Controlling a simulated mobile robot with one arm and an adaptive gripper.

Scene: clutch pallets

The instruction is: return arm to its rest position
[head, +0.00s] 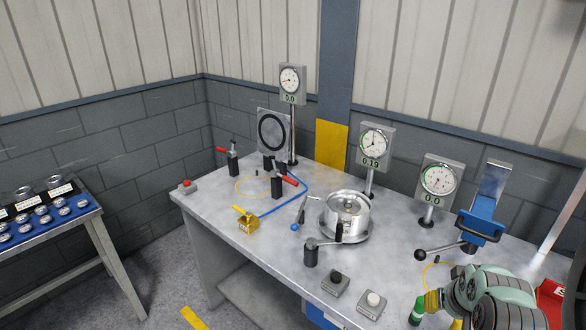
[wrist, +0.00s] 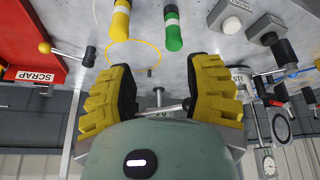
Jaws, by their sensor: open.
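My arm and gripper (head: 433,301) are at the lower right of the head view, above the right end of the metal bench (head: 215,208). In the wrist view the yellow fingers of my gripper (wrist: 160,95) stand wide apart with nothing between them. A green cylinder with a white band (wrist: 172,28) and a yellow cylinder with a white band (wrist: 121,22) lie beyond the fingertips in the wrist view. The green cylinder also shows beside my gripper in the head view (head: 417,310).
A round metal clutch fixture (head: 347,212) sits mid-bench, with dial gauges (head: 375,145) behind it. A blue lever press (head: 483,215) stands near my arm. A red scrap bin (wrist: 32,40) is close by. A rack table (head: 45,240) stands at left; floor lies between.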

